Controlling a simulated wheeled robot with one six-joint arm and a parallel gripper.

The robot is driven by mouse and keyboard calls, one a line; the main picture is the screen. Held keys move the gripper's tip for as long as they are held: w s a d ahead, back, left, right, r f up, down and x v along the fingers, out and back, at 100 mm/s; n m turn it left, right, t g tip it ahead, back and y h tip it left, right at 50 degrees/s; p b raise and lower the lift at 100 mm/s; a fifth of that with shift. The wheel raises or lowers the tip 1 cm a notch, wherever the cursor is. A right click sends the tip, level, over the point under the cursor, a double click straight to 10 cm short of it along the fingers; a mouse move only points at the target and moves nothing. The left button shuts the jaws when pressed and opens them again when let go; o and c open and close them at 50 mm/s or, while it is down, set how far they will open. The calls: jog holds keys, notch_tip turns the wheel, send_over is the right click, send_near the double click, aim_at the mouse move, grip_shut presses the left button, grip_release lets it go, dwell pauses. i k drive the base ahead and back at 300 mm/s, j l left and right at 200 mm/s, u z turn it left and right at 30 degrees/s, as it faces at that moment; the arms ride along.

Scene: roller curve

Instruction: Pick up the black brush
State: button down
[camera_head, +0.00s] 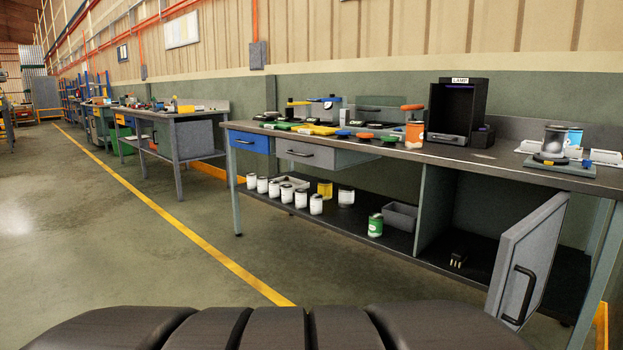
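I cannot pick out a black brush for certain. A small dark object with pale tips (457,261) lies on the floor of the open cabinet under the near workbench. It is too small to tell what it is. Several small tools with dark, green, yellow and orange parts lie along the top of the near workbench (450,154), too small to tell apart. My gripper is not in view.
The grey cabinet door (528,262) stands open toward me. White cans (301,197), a green can (375,225) and a grey bin (400,216) stand on the lower shelf. A black box (458,110) stands on top. Floor left of the yellow line (205,248) is clear.

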aim_at(459, 256)
jog(key=z, duration=1.15)
